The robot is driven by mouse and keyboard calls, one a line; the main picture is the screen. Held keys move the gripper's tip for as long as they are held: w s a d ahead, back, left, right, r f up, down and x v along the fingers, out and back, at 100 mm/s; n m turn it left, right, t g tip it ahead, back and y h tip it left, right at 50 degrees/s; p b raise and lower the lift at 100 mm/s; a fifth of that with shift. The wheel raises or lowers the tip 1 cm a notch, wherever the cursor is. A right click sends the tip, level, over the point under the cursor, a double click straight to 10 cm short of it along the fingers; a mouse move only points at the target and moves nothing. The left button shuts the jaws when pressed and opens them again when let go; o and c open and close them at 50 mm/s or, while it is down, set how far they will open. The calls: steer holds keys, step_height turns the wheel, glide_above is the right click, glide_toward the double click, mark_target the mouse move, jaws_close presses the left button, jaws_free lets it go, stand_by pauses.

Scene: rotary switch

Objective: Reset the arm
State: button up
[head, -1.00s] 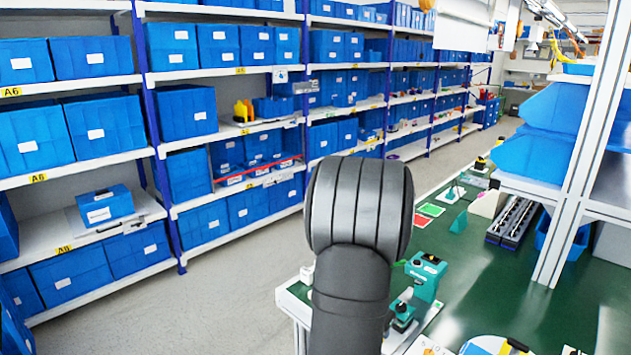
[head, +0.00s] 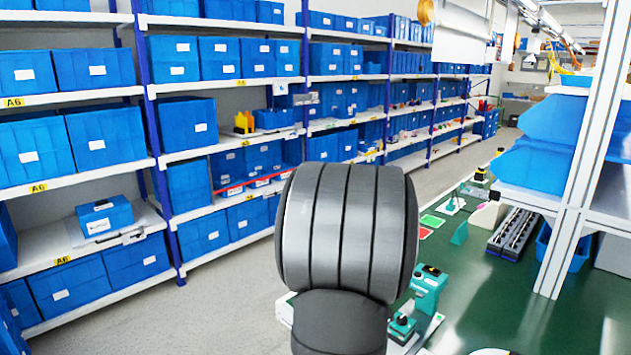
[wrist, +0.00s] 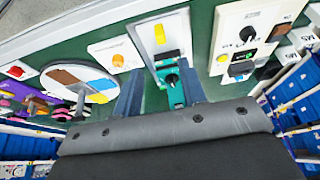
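My gripper (wrist: 160,92) shows in the wrist view as two blue-grey fingers spread apart, with a gap between them. A teal switch device (wrist: 168,73) with a dark top shows beyond and between the fingertips, on a pale plate (wrist: 161,33) with a yellow part. I see no object clamped between the fingers. In the head view, teal devices (head: 429,284) stand on the near left edge of the green bench, right of my dark arm link. That link hides my gripper there.
The wrist view also shows a panel with a black knob (wrist: 247,34), a multicoloured disc (wrist: 83,80) and a red-button box (wrist: 17,71). In the head view, shelves of blue bins (head: 188,123) fill the left. A white post (head: 575,190) stands on the green bench (head: 500,290).

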steer(key=x, duration=1.3)
steer(key=shift+w+d+f, duration=0.2)
steer(key=shift+w+d, duration=1.5)
steer(key=shift+s+a, duration=0.35)
steer(key=shift+a, duration=0.05)
steer(key=s+a, duration=0.2)
steer(key=shift+s+a+r, duration=0.25)
steer(key=shift+s+a, duration=0.15)
steer(key=v, duration=1.1)
steer(key=shift+r, duration=0.15)
